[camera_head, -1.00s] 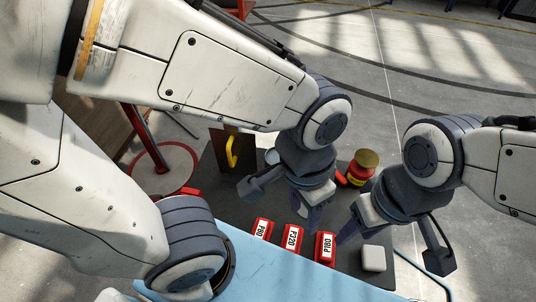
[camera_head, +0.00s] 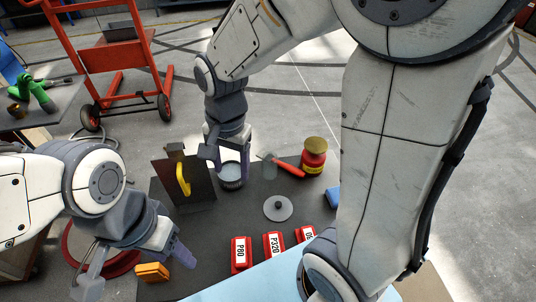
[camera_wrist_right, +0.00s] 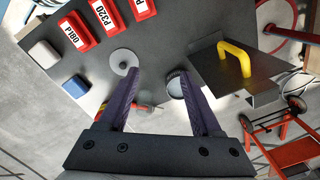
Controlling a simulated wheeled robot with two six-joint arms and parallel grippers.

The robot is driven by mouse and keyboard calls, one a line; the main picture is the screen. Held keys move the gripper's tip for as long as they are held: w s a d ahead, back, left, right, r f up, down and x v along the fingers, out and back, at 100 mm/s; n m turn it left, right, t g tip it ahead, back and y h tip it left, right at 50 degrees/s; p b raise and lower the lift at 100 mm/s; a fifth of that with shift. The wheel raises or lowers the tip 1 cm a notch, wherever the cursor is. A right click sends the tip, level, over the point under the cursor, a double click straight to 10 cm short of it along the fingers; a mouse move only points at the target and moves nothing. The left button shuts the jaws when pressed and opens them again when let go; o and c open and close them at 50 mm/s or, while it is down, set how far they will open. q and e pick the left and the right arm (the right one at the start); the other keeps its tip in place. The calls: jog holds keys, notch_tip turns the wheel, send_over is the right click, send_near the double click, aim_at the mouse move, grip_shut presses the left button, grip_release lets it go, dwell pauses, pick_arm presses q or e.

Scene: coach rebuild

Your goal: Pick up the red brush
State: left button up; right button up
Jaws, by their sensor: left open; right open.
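A red-handled tool (camera_head: 288,167), which looks like the red brush, lies on the dark mat beside a red jar. Its far end is hard to make out. In the right wrist view, part of something red (camera_wrist_right: 143,108) shows low between the fingers, mostly hidden. My right gripper (camera_head: 230,163) is open and points down above a round tin (camera_head: 231,184), left of the red-handled tool. In the wrist view its fingers (camera_wrist_right: 160,80) are apart with nothing held. My left gripper (camera_head: 138,272) is open and empty at the left, near an orange block (camera_head: 152,271).
A blue block (camera_head: 333,196) is partly behind my right arm. A red trolley (camera_head: 110,60) stands beyond.

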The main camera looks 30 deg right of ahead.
jog(key=w+d+f+m+b, duration=0.2)
jog(key=w+d+f+m, duration=0.35)
jog(key=d+m, duration=0.3)
jog(key=m+b, duration=0.2)
jog(key=m, duration=1.1)
send_over(289, 165)
jog(key=shift+n+h, duration=0.25)
jog(key=shift+h, duration=0.05)
notch_tip(289, 165, down, 11)
jog(key=shift+s+a+r, duration=0.1)
jog(key=shift+s+r, duration=0.05)
jog(key=shift+r, duration=0.05)
jog(key=shift+f+p, duration=0.65)
jog(key=shift+f, duration=2.3)
grip_shut()
